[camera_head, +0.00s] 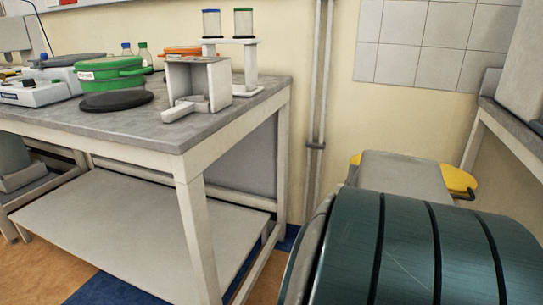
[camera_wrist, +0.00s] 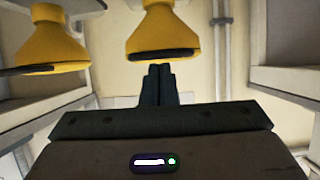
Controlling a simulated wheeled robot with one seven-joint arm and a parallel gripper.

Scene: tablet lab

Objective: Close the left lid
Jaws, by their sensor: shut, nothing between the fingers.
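Two yellow flared parts with dark lower rims show in the wrist view: a left one (camera_wrist: 50,42) and a right one (camera_wrist: 162,32). I cannot tell whether either is a lid or how far it is open. My gripper (camera_wrist: 158,70) is shut and empty. Its fingertips show just below the right yellow part, and I cannot tell whether they touch it. The left yellow part is off to the left of the fingers. In the head view a yellow rounded edge (camera_head: 459,181) shows at the right, mostly hidden; my gripper is not visible there.
A grey-topped table (camera_head: 165,130) stands at the left. It bears a green round container (camera_head: 110,75), a dark disc (camera_head: 115,101), a grey open box (camera_head: 195,85) and a white stand with two small jars. A vertical pipe (camera_head: 318,100) runs down the wall.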

